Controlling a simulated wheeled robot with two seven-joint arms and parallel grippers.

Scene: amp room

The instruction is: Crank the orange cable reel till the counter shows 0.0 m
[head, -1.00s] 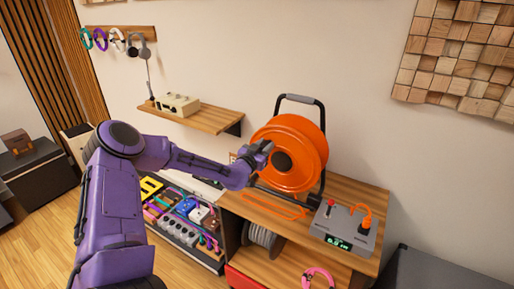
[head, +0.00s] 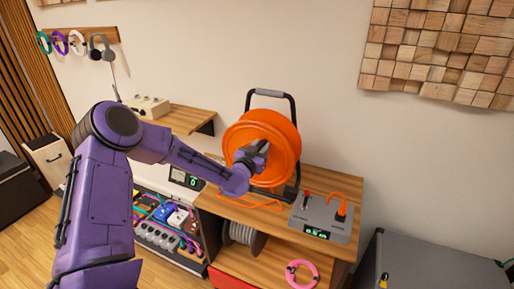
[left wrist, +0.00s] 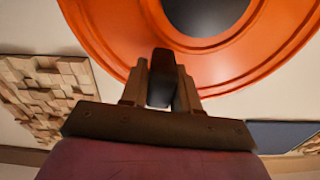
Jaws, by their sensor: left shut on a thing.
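The orange cable reel (head: 283,134) stands upright in a black frame with a grey top grip on the wooden bench. My left gripper (head: 256,158) is in front of the reel's face, covering most of its hub. In the left wrist view my left gripper (left wrist: 161,83) is shut on the dark crank handle (left wrist: 162,76), with the reel (left wrist: 110,28) behind it. The grey counter box (head: 335,222) is right of the reel; its green display (head: 316,233) reads zero point something, the last digit unclear. Orange cable (head: 342,192) plugs into the box. My right gripper is out of view.
A small device (head: 187,179) left of the bench shows a green 0. A wall shelf (head: 185,118) is behind my left arm. A pink cable coil (head: 301,275) lies at the bench's lower front. A dark case (head: 430,262) stands to the right.

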